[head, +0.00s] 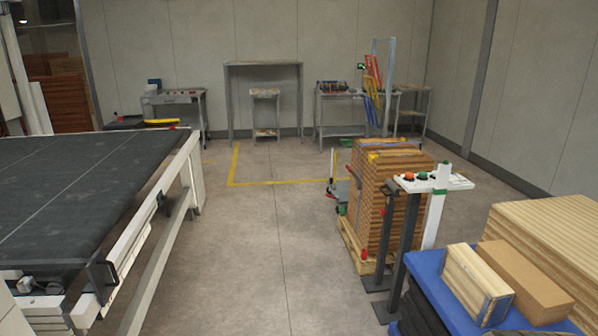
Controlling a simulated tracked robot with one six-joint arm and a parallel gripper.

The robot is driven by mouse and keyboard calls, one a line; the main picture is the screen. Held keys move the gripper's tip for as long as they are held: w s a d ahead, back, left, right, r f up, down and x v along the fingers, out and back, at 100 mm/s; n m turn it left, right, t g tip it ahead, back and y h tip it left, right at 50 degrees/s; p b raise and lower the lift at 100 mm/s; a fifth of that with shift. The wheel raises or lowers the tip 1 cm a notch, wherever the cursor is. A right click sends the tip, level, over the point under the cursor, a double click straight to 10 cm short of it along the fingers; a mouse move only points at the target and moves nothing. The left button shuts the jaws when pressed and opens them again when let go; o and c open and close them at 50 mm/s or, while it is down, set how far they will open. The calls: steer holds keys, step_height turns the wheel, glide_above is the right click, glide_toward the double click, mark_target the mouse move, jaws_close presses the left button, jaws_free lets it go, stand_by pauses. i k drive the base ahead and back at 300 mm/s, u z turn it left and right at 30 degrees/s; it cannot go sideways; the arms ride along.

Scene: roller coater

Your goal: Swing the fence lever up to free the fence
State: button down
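My gripper is not in view. A long pale rail (160,188), which may be the fence, runs along the right edge of the dark conveyor belt (75,185) at the left. A black handle-shaped part (104,276) sits on the near end of this side of the machine. It may be the fence lever, but I cannot tell for sure. Its position, raised or lowered, is also unclear at this size.
A button panel (410,181) on posts stands at right, before stacked wooden boards (372,200) on a pallet. Wooden blocks (478,285) lie on a blue-topped stack (428,268) at front right. Workbenches (345,97) line the back wall. The middle floor (262,240) is clear.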

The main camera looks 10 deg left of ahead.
mark_target(163, 198)
steer(key=u, duration=0.2)
steer(key=i, duration=1.5)
steer(key=u, duration=0.8)
steer(key=i, duration=0.6)
steer(key=u, duration=0.7)
steer(key=i, duration=0.55)
steer(key=u, duration=0.85)
steer(key=i, duration=0.7)
steer(key=u, duration=0.3)
